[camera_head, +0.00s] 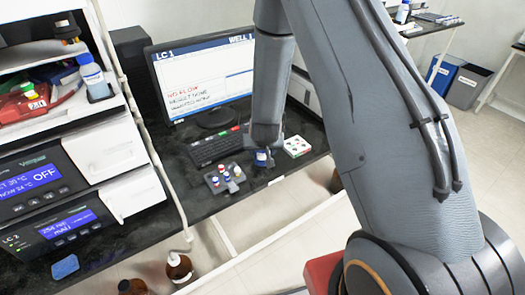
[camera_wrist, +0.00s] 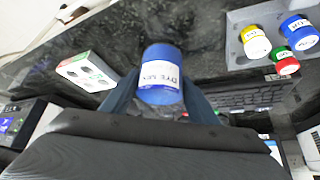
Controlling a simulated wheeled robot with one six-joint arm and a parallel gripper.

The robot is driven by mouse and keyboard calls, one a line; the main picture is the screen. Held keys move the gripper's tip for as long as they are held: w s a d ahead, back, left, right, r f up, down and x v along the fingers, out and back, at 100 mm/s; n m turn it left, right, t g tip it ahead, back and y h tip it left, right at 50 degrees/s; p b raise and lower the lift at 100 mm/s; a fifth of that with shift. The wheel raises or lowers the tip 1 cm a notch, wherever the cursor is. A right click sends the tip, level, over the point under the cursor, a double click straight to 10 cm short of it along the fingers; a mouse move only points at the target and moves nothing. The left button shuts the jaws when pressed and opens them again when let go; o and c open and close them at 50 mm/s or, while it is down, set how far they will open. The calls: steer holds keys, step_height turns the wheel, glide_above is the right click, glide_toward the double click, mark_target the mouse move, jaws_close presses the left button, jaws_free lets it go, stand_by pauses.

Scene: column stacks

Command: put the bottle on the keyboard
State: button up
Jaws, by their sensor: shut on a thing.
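My gripper (camera_head: 264,148) is shut on a small bottle (camera_wrist: 160,75) with a blue body and a white label, partly readable as "DYE". The bottle also shows in the head view (camera_head: 262,158), below the fingers, just right of the keyboard's right end. The black keyboard (camera_head: 212,149) lies on the dark desk in front of the monitor. In the wrist view part of the keyboard (camera_wrist: 252,98) shows to the right of the bottle, partly hidden by my gripper. I cannot tell whether the bottle touches the desk.
A grey rack (camera_head: 217,188) with several capped vials stands in front of the keyboard. A white box with dark spots (camera_head: 297,147) is right of the bottle. The monitor (camera_head: 205,80) stands behind. The desk's front edge is close to the rack.

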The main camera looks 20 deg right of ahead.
steer(key=shift+f, duration=0.2)
steer(key=o, duration=1.4)
steer(key=shift+r, duration=0.1)
steer(key=shift+r, duration=0.2)
steer(key=s+a+r+n+g+y+b, duration=0.1)
steer(key=s+a+r+g+y, duration=0.15)
steer(key=s+r, duration=1.4)
steer(key=s, duration=0.2)
steer(key=s+d+r+n+g, duration=0.1)
steer(key=s, duration=0.2)
steer(key=s+d+r+g+h, duration=0.1)
steer(key=s+r, duration=0.1)
steer(key=s, duration=0.1)
steer(key=shift+s+d+r, duration=0.1)
steer(key=shift+s+d, duration=0.15)
steer(key=shift+s, duration=0.1)
